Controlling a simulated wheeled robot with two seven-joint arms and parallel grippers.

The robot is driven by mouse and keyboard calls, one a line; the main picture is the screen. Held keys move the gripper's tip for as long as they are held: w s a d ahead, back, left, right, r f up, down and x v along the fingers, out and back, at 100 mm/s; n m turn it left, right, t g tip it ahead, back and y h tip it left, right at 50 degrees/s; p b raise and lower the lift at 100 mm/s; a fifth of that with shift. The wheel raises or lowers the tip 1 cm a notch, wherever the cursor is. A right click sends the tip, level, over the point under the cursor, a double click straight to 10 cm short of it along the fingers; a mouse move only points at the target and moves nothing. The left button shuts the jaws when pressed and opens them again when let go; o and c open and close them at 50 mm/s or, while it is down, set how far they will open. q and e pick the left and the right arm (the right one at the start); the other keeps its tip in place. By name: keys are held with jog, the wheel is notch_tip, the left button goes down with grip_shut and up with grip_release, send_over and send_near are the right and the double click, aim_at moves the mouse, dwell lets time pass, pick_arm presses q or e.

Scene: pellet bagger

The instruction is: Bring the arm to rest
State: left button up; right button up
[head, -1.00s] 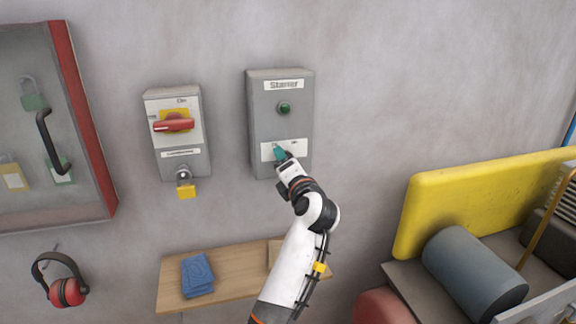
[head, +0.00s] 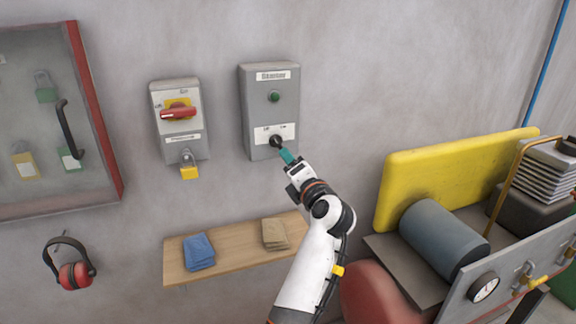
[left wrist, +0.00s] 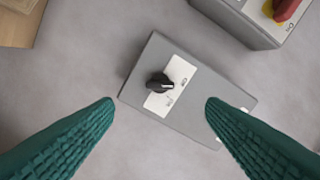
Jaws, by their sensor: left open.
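My left gripper (head: 287,157) is in front of the lower part of the grey "Skaner" box (head: 270,110) on the wall. Its green fingertips are open and empty in the left wrist view (left wrist: 158,108). The black selector knob (left wrist: 160,84) on the box's white label shows between the fingers and apart from them. In the head view the knob (head: 276,141) sits just above the fingertips. A green lamp (head: 274,97) is higher on the box. My right gripper is not in view.
A grey switch box with a red handle (head: 178,114) and a yellow padlock (head: 190,172) is to the left. A wooden shelf (head: 220,262) holds blue and tan cloths below. A glass-fronted cabinet and red ear defenders (head: 73,275) are further left. A machine with a grey roller (head: 440,238) stands right.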

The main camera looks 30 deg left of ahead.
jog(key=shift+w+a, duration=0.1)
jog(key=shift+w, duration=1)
